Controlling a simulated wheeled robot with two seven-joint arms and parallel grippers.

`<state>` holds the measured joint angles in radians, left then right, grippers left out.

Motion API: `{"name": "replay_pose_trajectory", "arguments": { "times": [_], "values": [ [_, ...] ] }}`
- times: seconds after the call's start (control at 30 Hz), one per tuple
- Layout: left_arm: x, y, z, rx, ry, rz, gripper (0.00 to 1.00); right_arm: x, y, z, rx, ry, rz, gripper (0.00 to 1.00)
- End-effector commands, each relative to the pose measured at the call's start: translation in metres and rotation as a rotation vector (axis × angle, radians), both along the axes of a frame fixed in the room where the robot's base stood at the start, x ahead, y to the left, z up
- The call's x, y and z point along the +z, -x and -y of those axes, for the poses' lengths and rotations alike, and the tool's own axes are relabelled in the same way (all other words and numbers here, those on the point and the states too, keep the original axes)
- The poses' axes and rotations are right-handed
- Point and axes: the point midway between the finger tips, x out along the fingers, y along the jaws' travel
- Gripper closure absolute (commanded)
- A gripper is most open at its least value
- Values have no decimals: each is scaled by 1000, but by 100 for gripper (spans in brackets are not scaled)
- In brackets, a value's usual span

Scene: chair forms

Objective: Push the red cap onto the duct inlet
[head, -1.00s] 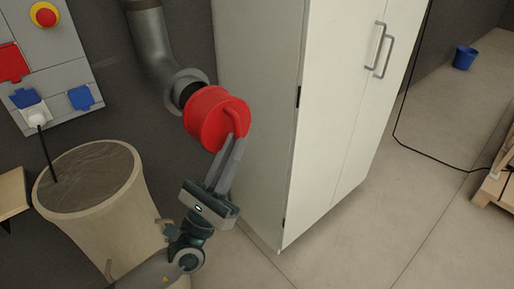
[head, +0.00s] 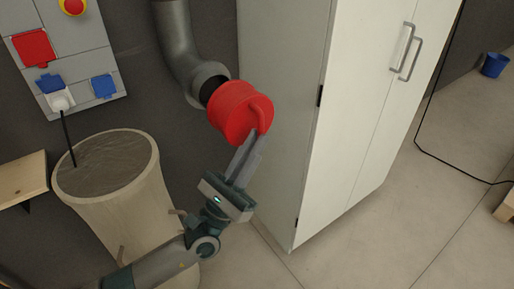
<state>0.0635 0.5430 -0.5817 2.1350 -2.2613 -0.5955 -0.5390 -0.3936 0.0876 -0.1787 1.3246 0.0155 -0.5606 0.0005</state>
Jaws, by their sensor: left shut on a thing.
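The red cap (head: 236,112) is a short round cap with a bar handle on its face. The grey duct (head: 177,38) comes down the wall and bends toward me, and its dark open inlet (head: 208,84) shows just behind and to the upper left of the cap. The cap covers part of the inlet's rim. I cannot tell whether the cap touches it. My left gripper (head: 258,137) is shut on the cap's handle, coming up from below. My right gripper is not in view.
A tall white cabinet (head: 338,110) stands close to the right of the cap. A pale round drum (head: 140,215) stands below left, under a wall panel with sockets (head: 75,62). A wooden shelf (head: 22,178) is at the left edge. A blue bucket (head: 494,65) is far right.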

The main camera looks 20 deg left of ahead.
Motion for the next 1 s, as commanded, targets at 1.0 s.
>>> {"name": "replay_pose_trajectory", "arguments": {
  "times": [1.0],
  "values": [
    [0, -42, -54, 0, 0, 1, 100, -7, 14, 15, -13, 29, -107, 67]
  ]
}}
